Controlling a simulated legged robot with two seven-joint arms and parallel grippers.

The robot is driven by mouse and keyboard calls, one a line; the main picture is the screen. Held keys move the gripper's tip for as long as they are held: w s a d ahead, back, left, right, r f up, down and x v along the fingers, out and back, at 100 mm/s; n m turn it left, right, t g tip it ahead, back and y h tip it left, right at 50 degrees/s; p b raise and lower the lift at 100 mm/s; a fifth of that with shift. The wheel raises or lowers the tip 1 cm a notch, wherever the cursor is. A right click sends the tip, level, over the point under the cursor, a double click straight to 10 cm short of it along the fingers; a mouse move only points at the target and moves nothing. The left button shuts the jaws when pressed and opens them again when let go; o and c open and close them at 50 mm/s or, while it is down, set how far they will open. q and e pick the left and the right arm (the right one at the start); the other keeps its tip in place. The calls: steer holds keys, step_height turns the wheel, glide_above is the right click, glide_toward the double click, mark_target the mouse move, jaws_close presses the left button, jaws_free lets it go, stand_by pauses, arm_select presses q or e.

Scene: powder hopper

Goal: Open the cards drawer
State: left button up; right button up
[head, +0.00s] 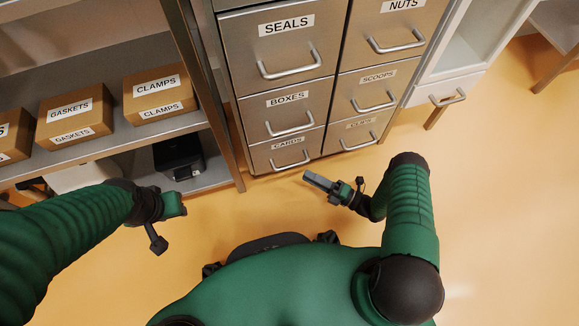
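The cards drawer (289,155) is the lowest drawer in the left column of a grey metal cabinet. Its front is flush with the drawers around it, so it looks closed. It has a light bar handle (290,160) below the CARDS label. My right gripper (308,177) is just in front of and below this drawer, close to its lower right, and apart from the handle as far as I can see. Whether its fingers are open is unclear. My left gripper (180,203) is at the left in front of the shelf, away from the drawer, and its fingers are hard to make out.
The SEALS (285,60) and BOXES (290,116) drawers are above; NUTS, SCOOPS and another drawer form the right column. A shelf (110,147) at left holds cardboard boxes (155,92) and a black item (177,155). The orange floor (480,210) is clear at right.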

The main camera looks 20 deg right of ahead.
steer(key=b+x, duration=0.2)
steer(key=x, duration=0.5)
steer(key=shift+w+a+f, duration=0.1)
steer(key=shift+w+a, duration=0.35)
steer(key=shift+a, duration=0.05)
jaws_close()
stand_by(0.7)
